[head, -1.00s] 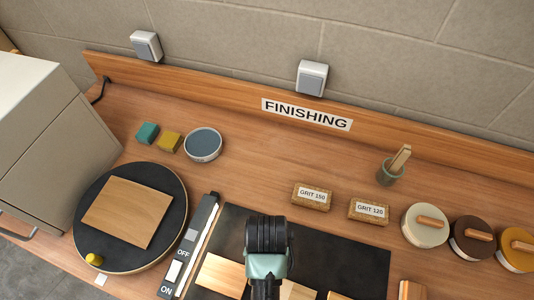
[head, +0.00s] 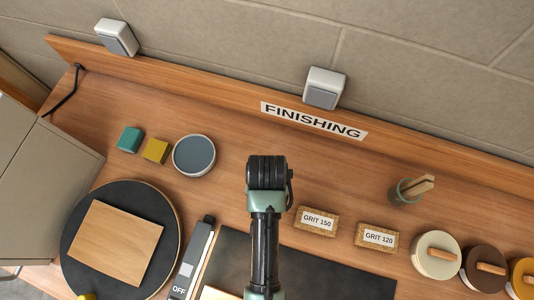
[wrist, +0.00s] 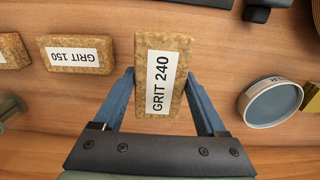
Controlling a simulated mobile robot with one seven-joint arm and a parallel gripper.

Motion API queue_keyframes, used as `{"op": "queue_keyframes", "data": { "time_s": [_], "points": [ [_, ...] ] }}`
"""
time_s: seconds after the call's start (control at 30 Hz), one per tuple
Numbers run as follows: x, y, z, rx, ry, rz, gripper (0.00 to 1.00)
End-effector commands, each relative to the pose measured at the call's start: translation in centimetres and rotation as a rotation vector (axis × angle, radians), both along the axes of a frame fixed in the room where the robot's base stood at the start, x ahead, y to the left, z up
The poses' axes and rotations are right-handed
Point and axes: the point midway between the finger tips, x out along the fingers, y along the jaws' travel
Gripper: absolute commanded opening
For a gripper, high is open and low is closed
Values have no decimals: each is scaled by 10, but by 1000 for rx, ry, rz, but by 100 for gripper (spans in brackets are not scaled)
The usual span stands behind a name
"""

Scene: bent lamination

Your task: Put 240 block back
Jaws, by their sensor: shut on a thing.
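In the wrist view the tan cork-like GRIT 240 block (wrist: 163,76) stands between the blue fingers of my gripper (wrist: 160,90), which is shut on it. Its white label faces the camera. The GRIT 150 block (wrist: 75,54) lies on the bench to its left, apart from it. In the head view my gripper (head: 267,172) is over the bench, left of the GRIT 150 block (head: 316,221) and the GRIT 120 block (head: 377,238). The 240 block is hidden there behind my wrist. I cannot tell whether it touches the bench.
A round blue-grey dish (head: 194,156) and teal (head: 130,139) and yellow (head: 155,151) blocks lie to the left. A black turntable (head: 78,262) bears a wooden board. A green cup (head: 405,191) and lidded tins (head: 437,254) stand right. The bench behind my gripper is clear.

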Motion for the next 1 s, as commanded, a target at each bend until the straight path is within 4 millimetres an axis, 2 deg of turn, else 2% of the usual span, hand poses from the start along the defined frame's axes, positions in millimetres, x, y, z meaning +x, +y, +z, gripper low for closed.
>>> {"op": "queue_keyframes", "data": {
  "time_s": [0.5, 0.9, 0.93, 1.0],
  "points": [
    [0, 0, -60, 0, 0, 1, 30],
    [0, 0, -66, 0, -2, 1, 30],
    [0, 0, -66, 0, -1, 1, 76],
    [0, 0, -65, 1, -1, 1, 88]
  ]
}}
